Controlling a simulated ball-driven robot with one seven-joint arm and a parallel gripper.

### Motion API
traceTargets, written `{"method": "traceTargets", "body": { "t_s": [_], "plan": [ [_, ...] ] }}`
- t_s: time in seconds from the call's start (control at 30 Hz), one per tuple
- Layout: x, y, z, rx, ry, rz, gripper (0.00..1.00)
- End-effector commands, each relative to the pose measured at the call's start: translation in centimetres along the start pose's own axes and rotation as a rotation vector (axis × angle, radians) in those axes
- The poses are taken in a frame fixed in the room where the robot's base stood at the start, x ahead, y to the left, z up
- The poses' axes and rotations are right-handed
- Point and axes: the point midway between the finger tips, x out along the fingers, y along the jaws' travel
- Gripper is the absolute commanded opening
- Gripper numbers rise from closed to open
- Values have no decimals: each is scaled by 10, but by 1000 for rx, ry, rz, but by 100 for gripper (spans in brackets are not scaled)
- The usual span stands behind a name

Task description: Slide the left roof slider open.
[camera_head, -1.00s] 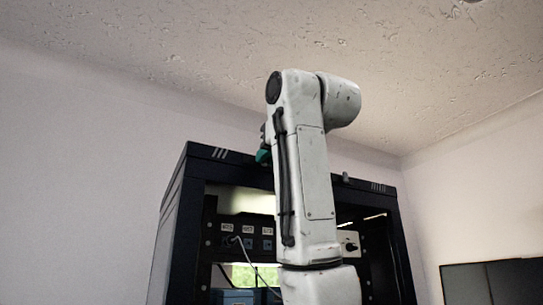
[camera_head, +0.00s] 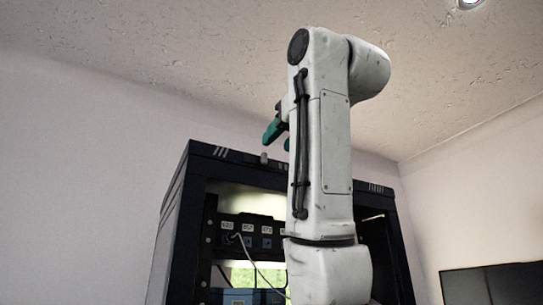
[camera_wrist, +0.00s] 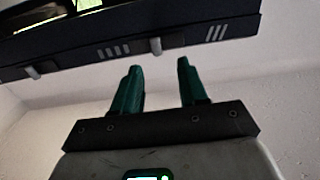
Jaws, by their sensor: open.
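The left roof slider's small grey knob (camera_head: 264,158) stands on the front roof edge of the black cabinet (camera_head: 175,215), right of some white slot marks. My gripper (camera_head: 270,135) has green fingers and appears above and slightly right of this knob in the head view, apart from it. In the wrist view my gripper (camera_wrist: 160,66) is open, with nothing between its fingers. A pale knob (camera_wrist: 156,45) on the roof edge shows beyond the fingertips, between their directions. A second knob (camera_wrist: 33,72) is farther left. The right slider is hidden behind my arm in the head view.
Below the roof, the cabinet holds a panel with labelled sockets (camera_head: 254,236) and a cable. A dark screen (camera_head: 490,284) stands at the lower right. The space above the roof is open up to the ceiling.

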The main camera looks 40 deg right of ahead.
Motion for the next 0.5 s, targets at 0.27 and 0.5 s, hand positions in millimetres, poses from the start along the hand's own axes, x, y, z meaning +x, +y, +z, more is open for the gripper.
{"method": "traceTargets", "body": {
  "t_s": [0.27, 0.5],
  "plan": [
    [-35, 0, 1, 0, 2, -1, 43],
    [-40, 0, 0, 0, 0, -1, 43]
  ]
}}
